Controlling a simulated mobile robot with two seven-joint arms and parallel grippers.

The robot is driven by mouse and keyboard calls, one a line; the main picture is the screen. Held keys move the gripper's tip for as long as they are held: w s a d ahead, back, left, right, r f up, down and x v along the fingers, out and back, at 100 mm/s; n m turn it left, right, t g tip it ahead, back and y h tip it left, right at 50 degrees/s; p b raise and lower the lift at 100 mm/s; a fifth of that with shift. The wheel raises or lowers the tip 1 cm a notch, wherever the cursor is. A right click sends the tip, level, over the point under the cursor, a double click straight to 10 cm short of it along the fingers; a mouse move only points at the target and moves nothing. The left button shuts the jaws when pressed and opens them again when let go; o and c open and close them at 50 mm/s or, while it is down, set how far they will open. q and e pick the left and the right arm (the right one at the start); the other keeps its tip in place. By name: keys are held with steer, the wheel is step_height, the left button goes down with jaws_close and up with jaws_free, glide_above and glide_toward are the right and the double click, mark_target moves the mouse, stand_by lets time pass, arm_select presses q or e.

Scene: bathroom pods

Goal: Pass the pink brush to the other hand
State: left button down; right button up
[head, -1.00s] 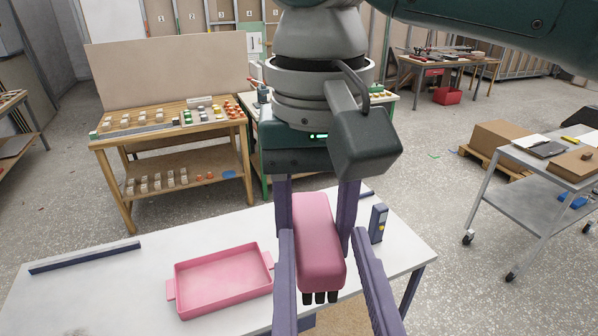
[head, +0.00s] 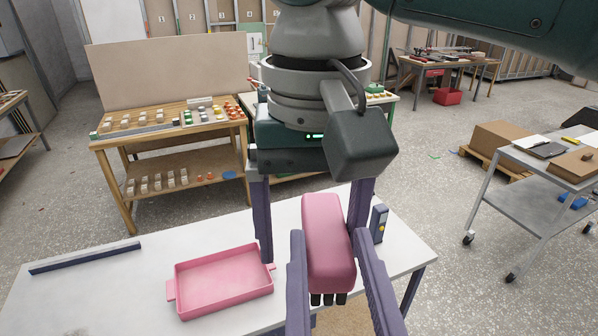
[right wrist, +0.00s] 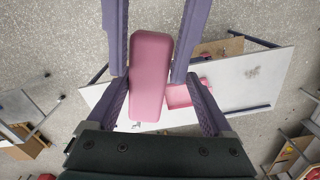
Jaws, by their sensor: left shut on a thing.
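The pink brush (head: 329,258) is a rounded pink block with dark bristle tufts at its lower end, held above the table. My left gripper (head: 329,232) reaches up from the bottom of the head view, its two purple fingers closed on the brush's sides. My right gripper (head: 311,254) hangs down from above, fingers spread around the brush. Its left finger stands clear of the brush; its other finger is close beside it. In the right wrist view, the left gripper's fingers come from the top against the brush (right wrist: 150,75), and the right gripper's fingers are wider apart.
A white table (head: 110,285) lies below, with a pink tray (head: 222,304) at left and a small dark blue item (head: 378,224) at right. A dark bar (head: 85,258) lies along its left end. A metal cart (head: 535,190) stands at the right.

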mark_target(306, 223)
steer(key=shift+d, duration=0.1)
steer(key=shift+y, duration=0.5)
steer(key=r, duration=1.1)
steer(key=shift+w+a, duration=0.15)
steer(key=shift+a, duration=0.1)
steer(key=w+d+f+m+t+y, duration=0.3)
steer(key=w+f+m+t+y, duration=0.1)
steer(key=w+f+m+y, duration=0.15)
steer(key=s+d+f+m+t+h, duration=0.1)
steer(key=s+d+f+t+h, duration=0.25)
steer(key=d, duration=0.55)
steer(key=s+d+f+n+g+h, duration=0.1)
steer(key=s+f+n, duration=0.3)
steer(key=s, duration=0.6)
steer(key=s+d+f+n+g+h, duration=0.1)
steer(key=s+d+f+n+g, duration=0.1)
steer(key=s, duration=0.8)
step_height(306, 223, down, 3)
steer(key=shift+s+d+r+n+g+h, duration=0.15)
steer(key=shift+s+n+g+h, duration=0.25)
steer(key=shift+n, duration=0.85)
